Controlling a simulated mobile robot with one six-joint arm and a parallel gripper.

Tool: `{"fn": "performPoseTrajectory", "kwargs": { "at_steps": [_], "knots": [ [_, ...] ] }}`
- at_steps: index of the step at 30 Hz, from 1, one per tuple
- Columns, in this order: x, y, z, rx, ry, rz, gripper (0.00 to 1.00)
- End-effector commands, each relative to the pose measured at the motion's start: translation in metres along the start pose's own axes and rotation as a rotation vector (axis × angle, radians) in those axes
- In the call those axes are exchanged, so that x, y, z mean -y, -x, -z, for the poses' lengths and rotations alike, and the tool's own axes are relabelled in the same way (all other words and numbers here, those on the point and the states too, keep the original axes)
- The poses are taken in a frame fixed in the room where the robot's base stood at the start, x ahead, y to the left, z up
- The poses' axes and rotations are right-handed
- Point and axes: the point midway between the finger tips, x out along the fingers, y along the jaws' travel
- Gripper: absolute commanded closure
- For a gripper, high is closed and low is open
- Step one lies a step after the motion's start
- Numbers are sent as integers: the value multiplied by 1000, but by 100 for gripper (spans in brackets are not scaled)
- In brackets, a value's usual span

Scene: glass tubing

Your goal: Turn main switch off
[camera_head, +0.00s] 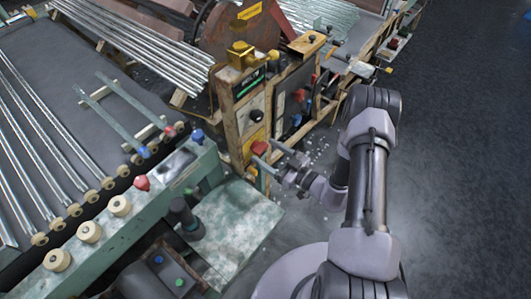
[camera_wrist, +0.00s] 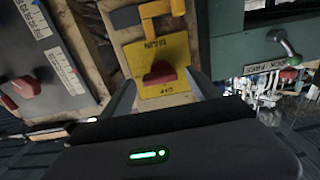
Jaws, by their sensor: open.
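The main switch (camera_wrist: 159,73) is a red knob on a yellow plate (camera_wrist: 172,47) with "MAIN" and "OFF" lettering, seen in the wrist view at upper middle. In the head view the red knob (camera_head: 259,148) shows on the front of the wooden cabinet (camera_head: 245,110). My gripper (camera_wrist: 158,88) is open, with one finger on each side of the red knob. I cannot tell whether the fingers touch it. In the head view my gripper (camera_head: 272,158) is up against the cabinet front, near the knob.
A grey panel with another red knob (camera_wrist: 27,87) stands at left in the wrist view. A green machine with a small lever (camera_wrist: 290,50) is at right. In the head view, a green bench (camera_head: 235,220) stands left of my arm; open floor (camera_head: 460,170) lies right.

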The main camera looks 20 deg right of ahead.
Motion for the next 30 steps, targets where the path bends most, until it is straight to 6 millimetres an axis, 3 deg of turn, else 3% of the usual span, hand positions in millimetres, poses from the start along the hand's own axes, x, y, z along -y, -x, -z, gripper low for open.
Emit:
{"fn": "performPoseTrajectory", "kwargs": {
  "at_steps": [3, 11, 14, 21, 30],
  "knots": [
    [0, -9, 0, -1, 1, 1, 29],
    [0, -11, 1, -1, 1, 0, 29],
    [0, -11, 1, -1, 1, 0, 45],
    [0, -11, 1, -1, 1, 0, 91],
    [0, -11, 1, 0, 46, 0, 91]
  ]
}}
